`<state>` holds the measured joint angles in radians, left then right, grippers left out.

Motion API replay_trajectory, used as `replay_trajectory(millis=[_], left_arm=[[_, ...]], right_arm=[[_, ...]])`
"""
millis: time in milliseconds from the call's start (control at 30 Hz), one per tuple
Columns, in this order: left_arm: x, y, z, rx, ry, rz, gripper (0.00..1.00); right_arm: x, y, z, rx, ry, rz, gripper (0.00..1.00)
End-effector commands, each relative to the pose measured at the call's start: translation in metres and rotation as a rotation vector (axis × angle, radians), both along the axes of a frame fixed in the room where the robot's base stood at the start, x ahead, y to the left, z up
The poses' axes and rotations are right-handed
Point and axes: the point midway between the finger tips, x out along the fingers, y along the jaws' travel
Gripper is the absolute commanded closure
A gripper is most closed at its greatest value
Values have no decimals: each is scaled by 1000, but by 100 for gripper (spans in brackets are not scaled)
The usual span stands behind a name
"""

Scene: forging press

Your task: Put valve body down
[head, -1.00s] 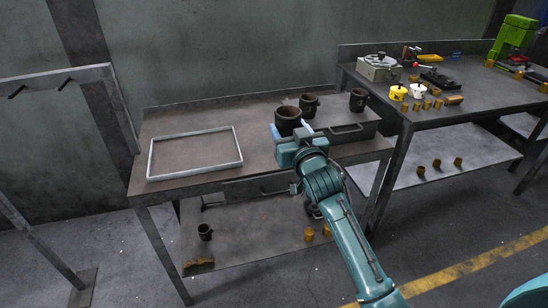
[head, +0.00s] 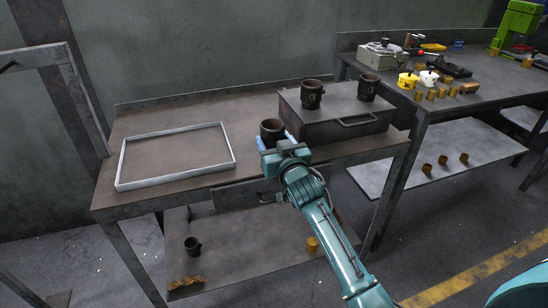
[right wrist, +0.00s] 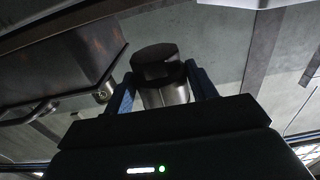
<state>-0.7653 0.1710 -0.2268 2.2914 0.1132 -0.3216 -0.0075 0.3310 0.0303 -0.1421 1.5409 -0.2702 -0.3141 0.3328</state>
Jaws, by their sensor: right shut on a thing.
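My right gripper (head: 276,140) is shut on a dark, cup-like valve body (head: 271,128), beside the left end of a grey drawer box (head: 296,126). The right wrist view shows the valve body (right wrist: 158,64) between the two fingers (right wrist: 160,92). I cannot tell whether it touches the bench top. Two similar dark valve bodies stand upright on the box, one at its left (head: 311,97) and one at its right (head: 368,90). My left gripper is not in view.
An empty rectangular tray with a pale rim (head: 176,177) lies on the bench (head: 245,110), left of my gripper. The lower shelf (head: 245,245) holds a dark part (head: 192,245) and a brass piece (head: 312,243). A second bench (head: 425,108) at right carries tools and several brass pieces.

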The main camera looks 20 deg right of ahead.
Motion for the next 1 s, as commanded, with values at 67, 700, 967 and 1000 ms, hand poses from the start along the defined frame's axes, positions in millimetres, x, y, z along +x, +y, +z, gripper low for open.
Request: replay_trajectory(millis=[67, 700, 967, 1000], left_arm=[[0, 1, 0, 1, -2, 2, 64], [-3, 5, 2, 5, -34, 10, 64], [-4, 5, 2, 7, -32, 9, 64], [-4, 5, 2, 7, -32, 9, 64]], right_arm=[[0, 0, -2, 0, -7, 0, 69], [0, 0, -41, 1, -8, 1, 69], [0, 0, -42, 1, -2, 0, 24], [0, 0, -42, 1, -2, 0, 21]])
